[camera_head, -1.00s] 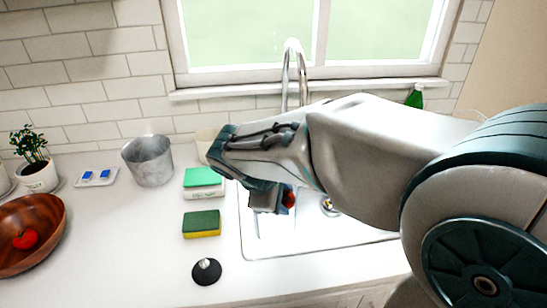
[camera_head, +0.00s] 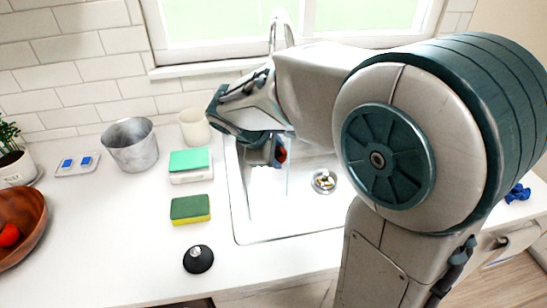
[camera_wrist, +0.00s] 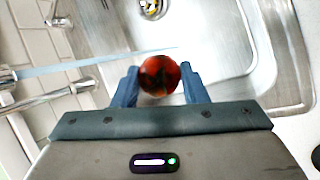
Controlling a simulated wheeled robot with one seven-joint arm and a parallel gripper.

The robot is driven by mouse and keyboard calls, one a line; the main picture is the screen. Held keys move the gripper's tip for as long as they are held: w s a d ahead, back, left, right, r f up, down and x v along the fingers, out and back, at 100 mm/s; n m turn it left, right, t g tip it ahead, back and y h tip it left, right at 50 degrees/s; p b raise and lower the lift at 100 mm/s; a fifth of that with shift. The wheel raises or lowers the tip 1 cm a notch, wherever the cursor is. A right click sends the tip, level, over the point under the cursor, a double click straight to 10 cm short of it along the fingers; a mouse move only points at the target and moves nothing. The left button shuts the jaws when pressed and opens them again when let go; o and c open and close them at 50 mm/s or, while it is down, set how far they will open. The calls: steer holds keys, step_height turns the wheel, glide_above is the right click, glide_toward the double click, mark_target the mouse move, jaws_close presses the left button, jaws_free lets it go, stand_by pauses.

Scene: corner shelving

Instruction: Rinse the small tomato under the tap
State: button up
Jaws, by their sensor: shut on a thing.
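My gripper (camera_wrist: 160,84) is shut on a small red tomato (camera_wrist: 159,75), held between its two blue fingers. In the head view the gripper (camera_head: 272,153) is over the left part of the sink (camera_head: 262,215), and only a sliver of the tomato (camera_head: 282,155) shows. The tap (camera_head: 281,32) stands behind the sink, partly hidden by my arm. In the wrist view the tap's spout (camera_wrist: 6,77) is at the left. A pale stream of water (camera_wrist: 95,62) runs from it close by the tomato; I cannot tell if it touches.
The sink has a drain (camera_head: 323,181) with bits in it. Left of it are a sponge (camera_head: 190,209), a green-topped block (camera_head: 190,165), a black stopper (camera_head: 198,260), a metal pot (camera_head: 131,145) and a cream cup (camera_head: 194,127). A wooden bowl (camera_head: 30,236) holds another tomato (camera_head: 9,236).

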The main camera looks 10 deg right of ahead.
steer(key=w+d+f, duration=0.1)
steer(key=w+d, duration=0.2)
steer(key=w, duration=0.4)
steer(key=shift+w+f, duration=0.25)
steer(key=shift+f, duration=0.05)
steer(key=shift+d, duration=0.1)
steer(key=shift+d, duration=0.1)
stand_by(0.5)
steer(key=shift+s+d, duration=0.25)
steer(key=shift+d, duration=0.2)
steer(key=shift+w+a, duration=0.1)
steer(key=shift+a, duration=0.1)
steer(key=shift+w+a, duration=0.15)
steer(key=shift+a, duration=0.25)
steer(key=shift+s+a+b, duration=0.25)
steer(key=shift+s+a, duration=0.25)
steer(key=shift+s, duration=0.75)
steer(key=shift+s+a+b, duration=0.25)
steer(key=shift+s+a, duration=0.25)
steer(key=shift+s, duration=0.7)
steer(key=shift+s+a+b, duration=0.25)
steer(key=shift+s+a, duration=0.25)
steer(key=shift+s, duration=0.75)
